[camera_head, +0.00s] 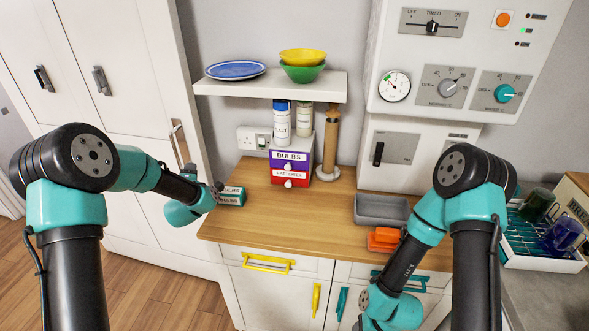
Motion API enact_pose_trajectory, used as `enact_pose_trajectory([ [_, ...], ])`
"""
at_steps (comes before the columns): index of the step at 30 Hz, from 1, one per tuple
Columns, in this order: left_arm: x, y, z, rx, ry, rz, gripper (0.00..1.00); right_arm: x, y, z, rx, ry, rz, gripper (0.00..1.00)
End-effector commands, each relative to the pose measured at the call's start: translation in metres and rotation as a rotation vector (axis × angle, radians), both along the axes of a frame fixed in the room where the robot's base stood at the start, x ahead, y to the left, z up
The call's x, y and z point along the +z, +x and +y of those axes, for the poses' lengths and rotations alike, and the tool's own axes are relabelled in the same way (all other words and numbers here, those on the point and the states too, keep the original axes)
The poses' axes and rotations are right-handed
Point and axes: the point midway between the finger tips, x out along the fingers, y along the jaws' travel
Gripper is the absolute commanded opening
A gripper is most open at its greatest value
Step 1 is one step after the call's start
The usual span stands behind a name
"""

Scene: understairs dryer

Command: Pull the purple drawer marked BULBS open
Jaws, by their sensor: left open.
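The purple drawer marked BULBS (303,166) is the upper drawer of a small unit at the back of the wooden counter. It looks shut, with a small pale knob on its front. The red drawer marked BATTERIES (276,180) is directly below it. My left gripper (217,187) is at the counter's left edge, left of the unit and clear of it. It is open, though its fingers are small and partly hidden. My right arm reaches down at the counter's front right, and its fingers do not show.
A salt container (282,125) and another container stand on the unit, under a shelf (325,84) with dishes. A grey tray (380,209) is further right. Counter before the drawers is clear.

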Motion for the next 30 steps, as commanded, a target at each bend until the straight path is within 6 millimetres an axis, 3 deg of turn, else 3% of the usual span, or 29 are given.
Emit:
enact_pose_trajectory([
  [3,0.029,0.005,-0.025,0.001,-0.189,-0.117,0.51,0.000,0.000,0.000,0.000,0.000,0.000,0.50],
  [9,0.020,-0.015,-0.087,-0.066,-0.503,-0.135,0.51,0.000,0.000,0.000,0.000,0.000,0.000,0.50],
  [17,0.013,-0.045,-0.154,-0.134,-0.871,-0.132,0.51,0.000,0.000,0.000,0.000,0.000,0.000,0.50],
  [30,0.003,-0.119,-0.261,-0.215,-1.559,-0.047,0.51,0.000,0.000,0.000,0.000,0.000,0.000,0.50],
])
